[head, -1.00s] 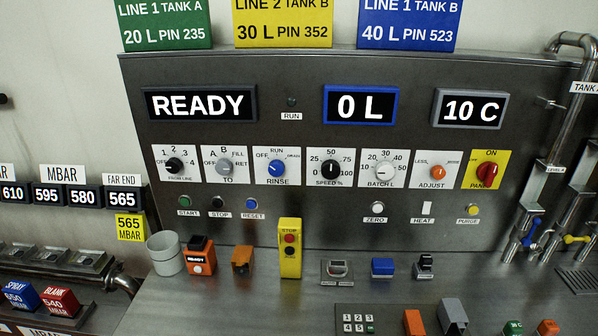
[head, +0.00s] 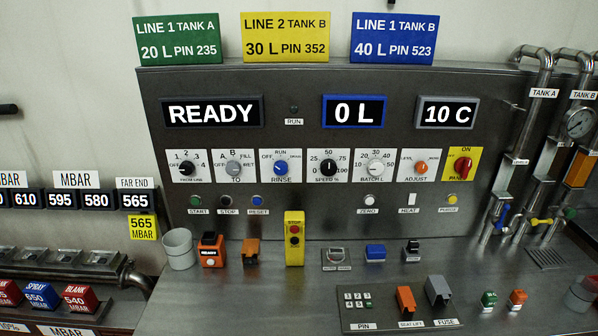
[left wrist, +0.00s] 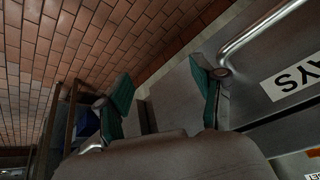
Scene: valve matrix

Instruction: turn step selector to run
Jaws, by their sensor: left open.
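The selector with RUN printed at the top of its dial is a blue knob (head: 281,168) on a white plate (head: 292,178) marked OFF, RUN and RINSE, in the middle row of the steel panel. Its exact pointing is too small to tell. No gripper is near it in the head view. My left gripper (left wrist: 160,88) shows in the left wrist view with its green-padded fingers apart and nothing between them. It is away from the panel knobs. My right gripper is not in view.
Other knobs flank it: a grey knob (head: 233,169) and a black knob (head: 328,168). A yellow stop box (head: 294,238) stands on the steel counter below. The left wrist view shows brick surface (left wrist: 90,40) and a white sign (left wrist: 292,77).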

